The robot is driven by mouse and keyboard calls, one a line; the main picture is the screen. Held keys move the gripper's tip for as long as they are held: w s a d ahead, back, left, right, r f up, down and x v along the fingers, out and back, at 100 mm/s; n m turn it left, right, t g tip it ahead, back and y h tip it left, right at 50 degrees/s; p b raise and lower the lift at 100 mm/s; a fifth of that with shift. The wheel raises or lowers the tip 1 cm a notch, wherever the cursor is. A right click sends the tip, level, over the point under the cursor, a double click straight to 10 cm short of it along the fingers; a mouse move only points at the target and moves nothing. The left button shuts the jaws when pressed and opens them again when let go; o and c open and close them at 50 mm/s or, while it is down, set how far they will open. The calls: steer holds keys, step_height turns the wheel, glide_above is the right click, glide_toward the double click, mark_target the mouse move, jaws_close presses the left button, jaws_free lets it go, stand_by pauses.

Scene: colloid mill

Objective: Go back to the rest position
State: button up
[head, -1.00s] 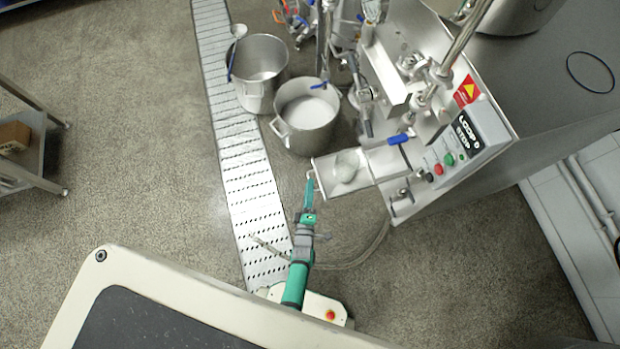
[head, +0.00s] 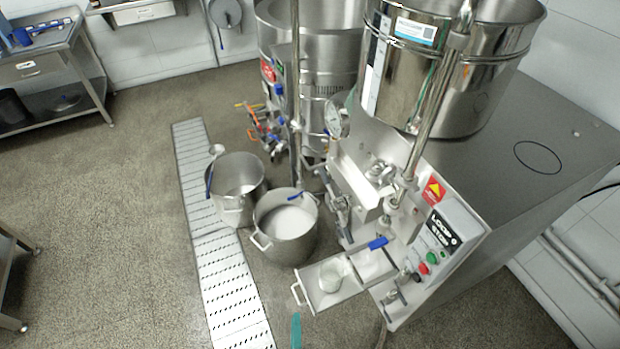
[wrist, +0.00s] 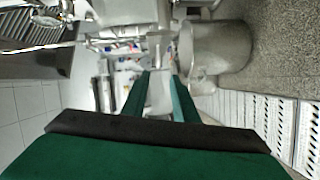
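My gripper (wrist: 162,76) shows in the wrist view as two green fingers standing apart, with a gap and nothing held between them. In the head view only a green tip of it (head: 296,330) shows at the bottom edge, below the tray; the rest of my arm is out of that view. The colloid mill (head: 440,225) stands at the right with its control panel, a blue-handled valve and a steel tray (head: 318,298). A clear glass beaker (head: 334,276) sits on the tray, apart from my gripper.
Two steel pots stand left of the mill: one (head: 287,240) with white contents, one (head: 230,205) behind it. A perforated drain strip (head: 225,285) runs along the floor. A steel table (head: 50,75) stands at the back left. Open floor lies left of the strip.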

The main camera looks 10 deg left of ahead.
steer(key=shift+s, duration=0.1)
steer(key=s+d+r+m+h, duration=0.1)
steer(key=s+d+r+m, duration=0.2)
steer(key=r, duration=0.8)
steer(key=s+d+r+m+h, duration=0.1)
steer(key=s+d+r+m, duration=0.3)
steer(key=s+r+m, duration=0.4)
steer(key=s+d+r+m+g+h, duration=0.1)
steer(key=s+d+r+m, duration=0.3)
steer(key=r, duration=1.2)
steer(key=s+m+h, duration=0.1)
steer(key=s+m, duration=0.1)
steer(key=m, duration=0.1)
steer(key=shift+s+d+m, duration=0.15)
steer(key=shift+m, duration=0.15)
